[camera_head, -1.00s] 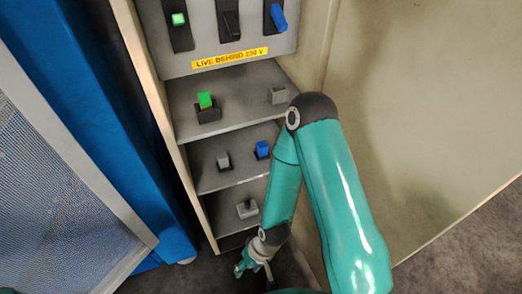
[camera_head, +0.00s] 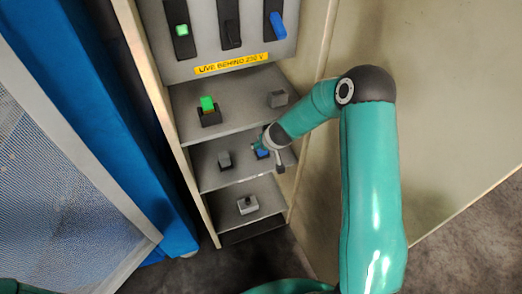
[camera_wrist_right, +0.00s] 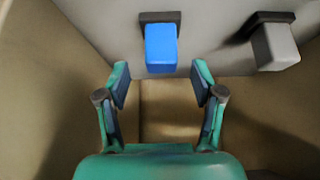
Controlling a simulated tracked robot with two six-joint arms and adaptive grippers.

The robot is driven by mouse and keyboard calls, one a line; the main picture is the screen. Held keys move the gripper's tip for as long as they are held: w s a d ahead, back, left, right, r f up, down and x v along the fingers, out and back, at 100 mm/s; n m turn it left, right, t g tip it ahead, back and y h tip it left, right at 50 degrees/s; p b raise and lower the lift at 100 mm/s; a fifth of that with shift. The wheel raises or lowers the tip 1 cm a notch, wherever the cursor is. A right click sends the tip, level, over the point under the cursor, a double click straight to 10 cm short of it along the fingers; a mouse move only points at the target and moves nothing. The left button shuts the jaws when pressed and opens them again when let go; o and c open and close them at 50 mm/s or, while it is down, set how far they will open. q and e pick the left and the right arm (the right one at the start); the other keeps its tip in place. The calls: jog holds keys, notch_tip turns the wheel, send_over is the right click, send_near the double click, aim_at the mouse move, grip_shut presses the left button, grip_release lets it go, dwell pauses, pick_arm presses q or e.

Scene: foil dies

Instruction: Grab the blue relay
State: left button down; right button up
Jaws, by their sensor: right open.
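The blue relay (camera_head: 262,154) sits in a dark socket on the middle shelf, at its right side. In the right wrist view the blue relay (camera_wrist_right: 161,47) is seen whole, in line with the gap between my fingers and beyond their tips. My right gripper (camera_wrist_right: 161,80) is open and empty. In the head view my right gripper (camera_head: 270,146) is at the relay and partly covers it. My left gripper is not in view.
A grey relay (camera_head: 224,159) stands beside the blue one; it also shows in the wrist view (camera_wrist_right: 275,45). Another grey block (camera_head: 247,204) is below. A cabinet side wall (camera_head: 310,100) is close on the right.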

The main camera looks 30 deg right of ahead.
aim_at(260, 154)
jog(key=x, duration=0.4)
jog(key=shift+w+a+f, duration=0.1)
jog(key=shift+w+f, duration=0.1)
jog(key=shift+f, duration=0.15)
grip_shut()
jog(key=shift+r, duration=0.15)
